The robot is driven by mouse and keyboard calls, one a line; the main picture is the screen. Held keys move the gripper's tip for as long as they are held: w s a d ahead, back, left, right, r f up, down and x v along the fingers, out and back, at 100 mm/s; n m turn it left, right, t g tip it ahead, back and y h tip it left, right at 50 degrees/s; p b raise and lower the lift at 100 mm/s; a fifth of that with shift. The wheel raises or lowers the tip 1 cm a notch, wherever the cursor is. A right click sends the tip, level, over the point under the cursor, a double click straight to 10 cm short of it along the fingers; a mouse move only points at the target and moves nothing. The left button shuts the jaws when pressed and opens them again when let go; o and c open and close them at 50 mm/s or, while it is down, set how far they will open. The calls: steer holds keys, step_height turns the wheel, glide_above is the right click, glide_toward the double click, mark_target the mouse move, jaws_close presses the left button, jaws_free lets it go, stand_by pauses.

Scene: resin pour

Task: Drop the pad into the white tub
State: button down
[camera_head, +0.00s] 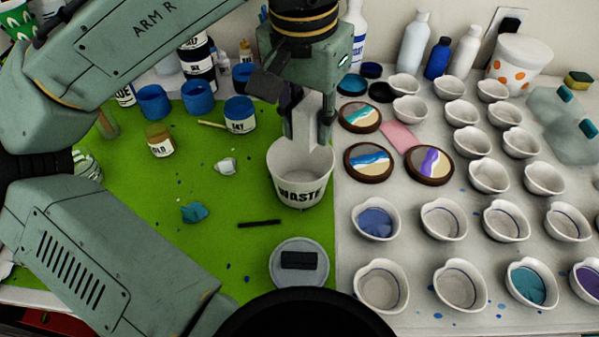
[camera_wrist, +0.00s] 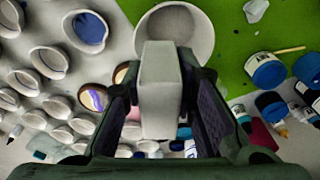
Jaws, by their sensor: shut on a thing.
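A pale grey-white block-shaped pad (camera_head: 303,128) is held in my gripper (camera_head: 307,118), which is shut on it. In the wrist view the pad (camera_wrist: 160,88) is clamped between my two dark fingers and sticks out past their tips. The white tub (camera_head: 301,195), marked WASTE, stands upright on the green mat, below my gripper. In the head view the pad's lower end overlaps the tub's opening; how far in it reaches is unclear. In the wrist view the tub's rim (camera_wrist: 205,30) lies beyond the pad's far end, and the pad hides part of the opening.
Wavy-rimmed white cups (camera_head: 459,287) fill the right of the table. Round painted coasters (camera_head: 369,162) and a pink sheet (camera_head: 399,137) lie right of the tub. A grey lid (camera_head: 318,271) with a black block lies in front. Blue-capped jars (camera_head: 240,118) stand left.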

step_height(320, 180, down, 2)
steer(key=shift+f+b, duration=0.25)
steer(key=shift+b, duration=0.45)
steer(key=c, duration=1.2)
jaws_free()
steer(key=shift+r, duration=0.15)
steer(key=r, duration=0.8)
steer(key=s+r, duration=0.1)
steer(key=r, duration=0.2)
steer(key=shift+s+a+r, duration=0.1)
steer(key=shift+a+r, duration=0.3)
